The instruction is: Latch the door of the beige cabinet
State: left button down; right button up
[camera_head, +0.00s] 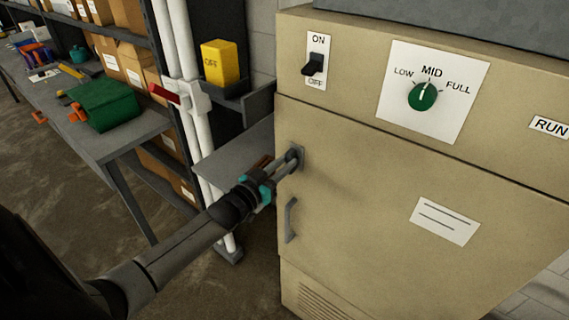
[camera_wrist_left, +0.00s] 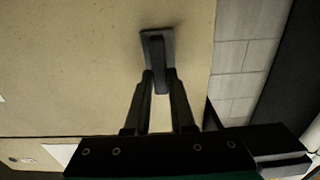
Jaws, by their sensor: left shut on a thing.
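The beige cabinet (camera_head: 350,115) stands on the right in the head view. Its door (camera_head: 370,215) looks flush with the body, with a grey handle (camera_head: 290,220) near its left edge. A dark grey latch (camera_head: 298,153) sits above that handle, at the door's upper left edge. My left gripper (camera_head: 288,163) reaches it from the left and is shut on it. In the left wrist view the latch's plate and lever (camera_wrist_left: 157,42) show, and the fingertips (camera_wrist_left: 162,80) close around the lever's end. The lever's exact angle is hard to tell. My right gripper is not in view.
The cabinet's upper panel carries an ON/OFF switch (camera_head: 314,65) and a green dial (camera_head: 422,96). White pipes with a red-handled valve (camera_head: 168,94) and a yellow box (camera_head: 220,63) stand left of it.

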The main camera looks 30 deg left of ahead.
pick_arm(q)
jog(key=shift+m, duration=0.4)
jog(key=m, duration=0.8)
jog(key=d+m, duration=0.1)
jog(key=m, duration=0.3)
jog(key=shift+f, duration=0.35)
jog(key=m+b, duration=0.1)
jog(key=m, duration=0.4)
jog(key=shift+f, duration=0.2)
jog(key=shift+m, duration=0.3)
jog(key=c, duration=0.8)
grip_release()
jog(key=shift+o, duration=0.2)
jog(key=shift+s, duration=0.1)
